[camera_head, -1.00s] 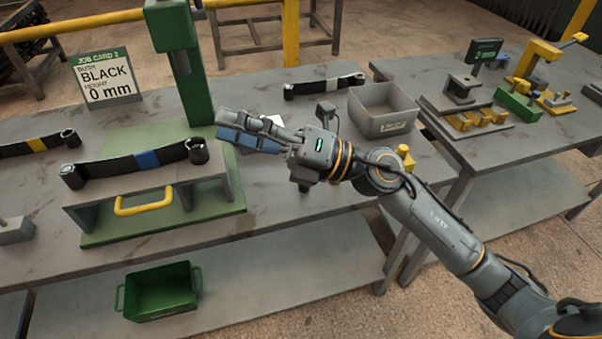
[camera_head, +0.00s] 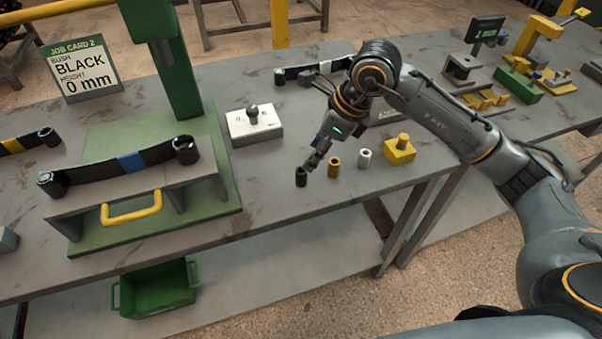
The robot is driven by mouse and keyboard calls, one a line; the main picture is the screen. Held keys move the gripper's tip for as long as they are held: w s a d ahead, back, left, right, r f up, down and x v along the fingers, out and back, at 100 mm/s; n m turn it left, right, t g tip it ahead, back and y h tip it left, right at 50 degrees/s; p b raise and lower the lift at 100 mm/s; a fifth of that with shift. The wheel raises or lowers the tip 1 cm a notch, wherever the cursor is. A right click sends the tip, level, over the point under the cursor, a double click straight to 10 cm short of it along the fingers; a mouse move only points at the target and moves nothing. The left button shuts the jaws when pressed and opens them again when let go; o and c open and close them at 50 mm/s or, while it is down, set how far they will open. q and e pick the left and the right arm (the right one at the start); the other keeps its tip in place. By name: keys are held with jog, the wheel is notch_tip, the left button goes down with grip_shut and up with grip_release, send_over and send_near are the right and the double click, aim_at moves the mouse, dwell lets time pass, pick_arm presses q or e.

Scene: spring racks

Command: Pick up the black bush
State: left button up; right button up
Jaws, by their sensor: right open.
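The black bush (camera_head: 301,177) is a small dark cylinder standing upright on the grey table, near its front edge. My right gripper (camera_head: 311,161) is open, just above and slightly right of the black bush, pointing down toward it. Its fingertips are small in view; I cannot tell whether they touch the bush. A brass-coloured bush (camera_head: 334,167) and a pale grey bush (camera_head: 364,158) stand to the right of it in a row. The job card (camera_head: 82,70) reads bush BLACK, height 0 mm. My left gripper is not in view.
A yellow block (camera_head: 399,150) stands right of the bushes. A white block with a dark knob (camera_head: 254,124) is behind left. A leaf spring with a blue band (camera_head: 125,164) rests on the green-based fixture (camera_head: 150,225). My right arm partly hides a grey bin (camera_head: 385,117).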

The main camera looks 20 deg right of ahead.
aim_at(302, 172)
jog(key=x, duration=0.3)
jog(key=shift+a+f, duration=0.1)
jog(key=p+x, duration=0.1)
jog(key=x, duration=0.3)
jog(key=shift+a+f+p, duration=0.1)
jog(key=shift+f+p, duration=0.3)
jog(key=shift+w+a+f, duration=0.1)
jog(key=shift+f, duration=0.2)
jog(key=c, duration=0.9)
